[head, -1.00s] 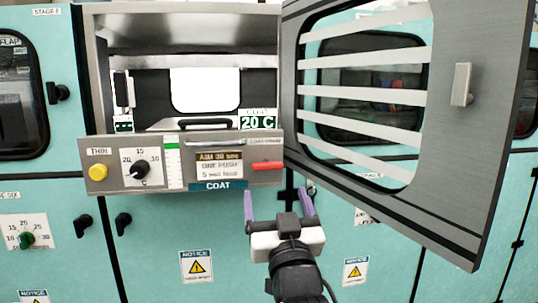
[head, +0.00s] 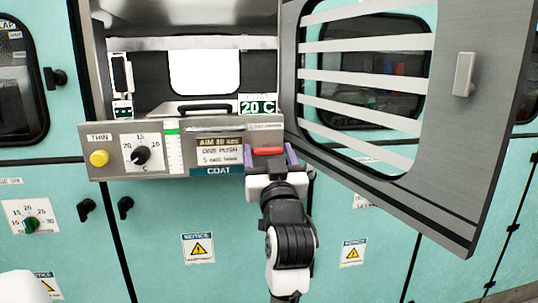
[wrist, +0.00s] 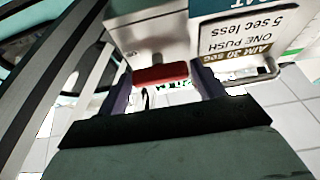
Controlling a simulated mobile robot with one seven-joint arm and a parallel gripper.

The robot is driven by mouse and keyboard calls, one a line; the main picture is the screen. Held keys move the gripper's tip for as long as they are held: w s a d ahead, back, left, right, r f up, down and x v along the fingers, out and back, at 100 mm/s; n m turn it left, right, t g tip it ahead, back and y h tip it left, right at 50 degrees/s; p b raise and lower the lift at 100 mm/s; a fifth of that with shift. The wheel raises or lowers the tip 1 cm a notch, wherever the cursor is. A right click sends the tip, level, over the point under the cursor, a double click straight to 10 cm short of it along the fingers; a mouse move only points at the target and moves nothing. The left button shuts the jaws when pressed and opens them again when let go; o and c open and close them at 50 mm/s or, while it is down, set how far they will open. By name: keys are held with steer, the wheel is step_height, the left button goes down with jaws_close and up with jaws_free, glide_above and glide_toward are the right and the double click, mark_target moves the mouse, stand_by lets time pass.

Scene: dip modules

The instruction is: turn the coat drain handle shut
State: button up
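The red drain handle (head: 268,150) lies level at the right end of the coat station's front panel (head: 218,155), above the blue COAT label. My gripper (head: 270,154) is at the panel with its two purple fingers apart, one on each side of the red handle. In the wrist view the red handle (wrist: 160,74) sits between the spread fingers, with a visible gap at least on the right. Whether a finger touches it at the left I cannot tell.
A grey door (head: 465,170) with a slatted window stands open at the right, close to my arm. The panel also carries a black dial (head: 141,155) and a yellow button (head: 99,158). A black bar handle (head: 205,106) lies above the panel.

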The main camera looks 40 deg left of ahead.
steer(key=c, duration=0.6)
steer(key=shift+m+t+h, duration=0.3)
steer(key=shift+m, duration=0.2)
steer(key=m+t+h+p, duration=0.1)
steer(key=m, duration=0.3)
steer(key=shift+s+r, duration=0.1)
steer(key=m+h, duration=0.1)
steer(key=m, duration=0.1)
steer(key=m+t+h, duration=0.1)
steer(key=m+h, duration=0.1)
steer(key=m, duration=0.1)
steer(key=shift+a+p, duration=0.1)
steer(key=shift+p, duration=0.3)
steer(key=m+h, duration=0.1)
steer(key=m, duration=0.2)
steer(key=m+h, duration=0.2)
steer(key=m, duration=0.2)
steer(key=shift+r, duration=0.1)
steer(key=m+h, duration=0.1)
steer(key=m, duration=0.4)
steer(key=shift+g, duration=0.4)
steer(key=shift+m, duration=0.3)
